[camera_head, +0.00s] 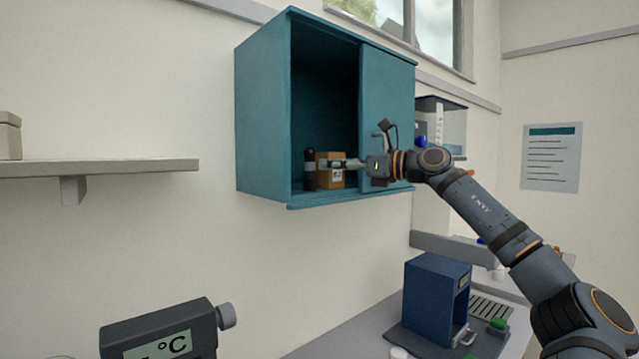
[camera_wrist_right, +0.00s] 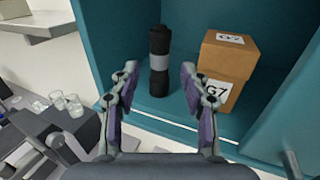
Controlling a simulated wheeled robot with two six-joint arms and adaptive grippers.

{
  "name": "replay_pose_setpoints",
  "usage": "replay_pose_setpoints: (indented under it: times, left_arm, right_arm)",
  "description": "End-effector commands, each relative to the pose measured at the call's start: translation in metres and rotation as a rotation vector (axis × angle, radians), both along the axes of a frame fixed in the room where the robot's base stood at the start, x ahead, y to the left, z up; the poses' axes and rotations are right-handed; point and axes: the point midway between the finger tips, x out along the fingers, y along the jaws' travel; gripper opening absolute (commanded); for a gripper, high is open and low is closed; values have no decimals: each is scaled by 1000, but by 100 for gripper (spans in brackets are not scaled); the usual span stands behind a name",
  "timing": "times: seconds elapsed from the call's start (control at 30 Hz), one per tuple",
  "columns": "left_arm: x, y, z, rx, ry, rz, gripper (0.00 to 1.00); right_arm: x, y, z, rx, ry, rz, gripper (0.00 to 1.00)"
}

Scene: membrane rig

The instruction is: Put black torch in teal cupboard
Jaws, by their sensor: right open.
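The teal cupboard (camera_head: 263,120) hangs on the wall; its left half is open and a teal door panel (camera_head: 386,100) covers the right half. The black torch (camera_head: 310,172), dark with a grey band, stands upright on the cupboard floor near the left side; it also shows in the right wrist view (camera_wrist_right: 159,62). My right gripper (camera_head: 340,164) is at the cupboard opening, open and empty. In the right wrist view its fingers (camera_wrist_right: 160,80) are spread, with the torch beyond the gap between them, apart from both. My left gripper is not in view.
A brown box (camera_wrist_right: 228,70) labelled G7 stands just right of the torch inside the cupboard. A wall shelf (camera_head: 110,167) is at left. Below are a blue device (camera_head: 430,300) on the bench and a grey °C display unit (camera_head: 160,330).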

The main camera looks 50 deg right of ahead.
Motion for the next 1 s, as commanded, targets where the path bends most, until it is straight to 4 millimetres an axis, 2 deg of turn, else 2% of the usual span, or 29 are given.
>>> replay_pose_setpoints:
  times: [0.03, 0.17, 0.3, 0.47, 1.0]
  left_arm:
    - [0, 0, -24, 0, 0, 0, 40]
    - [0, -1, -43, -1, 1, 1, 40]
    - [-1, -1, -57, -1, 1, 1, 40]
    - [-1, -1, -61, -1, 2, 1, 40]
    - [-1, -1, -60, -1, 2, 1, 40]
  right_arm:
    - [-14, -5, -11, -2, -6, -4, 46]
    - [-45, -13, -8, 0, -4, -2, 46]
    - [-59, -18, -7, -1, 6, -4, 46]
    - [-66, -19, -2, 0, 1, -1, 46]
    - [-66, -18, 0, 0, 0, 1, 46]
